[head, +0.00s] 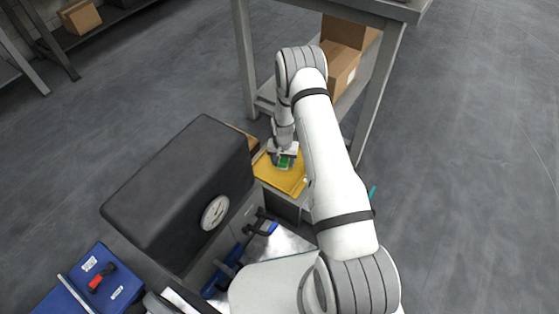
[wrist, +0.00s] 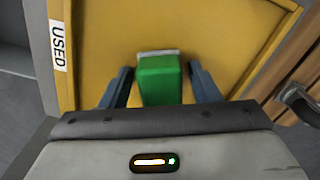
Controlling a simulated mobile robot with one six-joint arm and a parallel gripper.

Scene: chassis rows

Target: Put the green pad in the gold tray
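The gold tray (head: 270,176) sits beyond the black case in the head view. It fills most of the wrist view (wrist: 95,30) and bears a "USED" label. The green pad (wrist: 160,82), a block with a pale strip at its far end, is over the tray floor between my fingers. It also shows in the head view (head: 283,162). My gripper (wrist: 159,72) points down at the tray. Its two fingers stand either side of the pad, with a narrow gap on each side. Whether the pad's underside touches the tray is hidden.
A large black case with a round gauge (head: 215,212) stands left of the tray. A blue case (head: 92,280) and blue-handled tools (head: 228,268) lie nearer. A grey table (head: 378,85) with cardboard boxes (head: 341,66) on its shelf stands behind.

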